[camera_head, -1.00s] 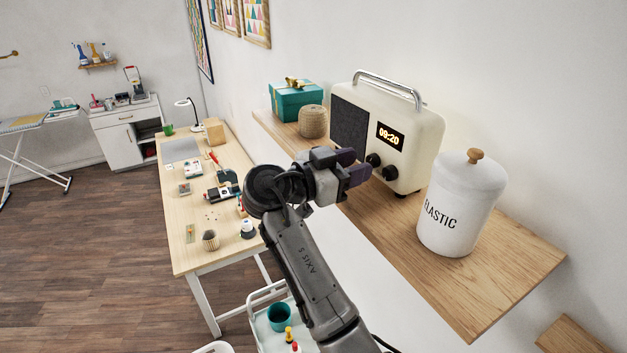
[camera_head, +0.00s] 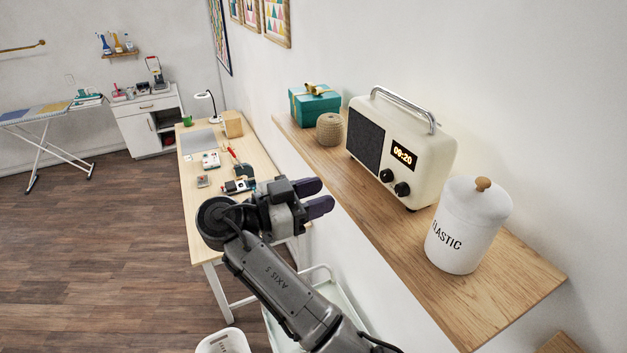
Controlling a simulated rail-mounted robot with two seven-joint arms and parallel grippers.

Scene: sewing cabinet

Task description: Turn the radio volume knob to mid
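The cream radio (camera_head: 431,157) stands on the wooden wall shelf, with a dark speaker cloth, a chrome handle and a lit display reading 09:20. Two black knobs sit under the display, a left knob (camera_head: 386,175) and a right knob (camera_head: 402,189). No markings on them are readable, so I cannot tell which is volume or its setting. My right gripper (camera_head: 326,196) is left of the radio, in front of the shelf edge and apart from the knobs. Its two purple-grey fingers point right with a gap between them, and nothing is held. My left gripper is not in view.
On the shelf (camera_head: 495,291), a white ELASTIC canister (camera_head: 465,230) stands right of the radio. A twine ball (camera_head: 329,129) and a teal gift box (camera_head: 314,104) stand left of it. A work table (camera_head: 203,228) with tools and a white cart (camera_head: 341,296) are below.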

